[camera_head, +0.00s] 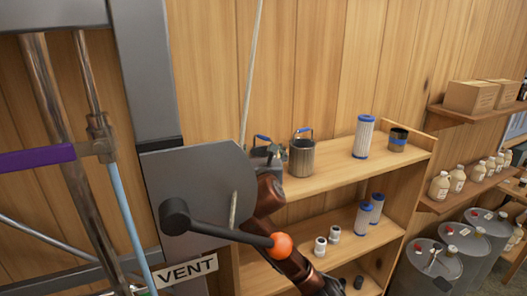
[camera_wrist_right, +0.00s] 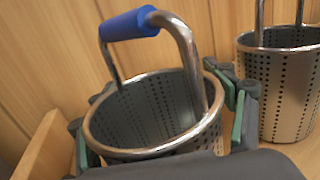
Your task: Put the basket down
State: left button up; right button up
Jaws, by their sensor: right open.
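A perforated metal basket (camera_wrist_right: 150,152) with a blue-gripped handle fills the middle of the right wrist view. My right gripper (camera_wrist_right: 162,126) is open around it, with one green-padded finger on each side of the rim. I cannot tell whether the pads touch the basket. In the head view my right gripper (camera_head: 268,157) is at the left end of the upper shelf (camera_head: 335,177) and hides most of this basket; its blue handle (camera_head: 262,137) shows above. The basket's bottom is hidden, so its contact with the shelf does not show. My left gripper is not in view.
A second basket (camera_head: 302,157) stands close to the right. A white filter cartridge (camera_head: 363,137) and a dark can (camera_head: 398,139) stand farther along the shelf.

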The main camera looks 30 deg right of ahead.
jog(key=shift+r, duration=0.15)
jog(key=shift+s+a, duration=0.15)
jog(key=shift+s, duration=0.2)
jog(key=b+v, duration=0.4)
jog(key=v, duration=0.6)
jog(key=shift+s+a+b, duration=0.15)
jog(key=shift+s+b, duration=0.1)
jog(key=shift+b, duration=0.15)
jog(key=shift+s+a, duration=0.15)
jog(key=shift+s, duration=0.2)
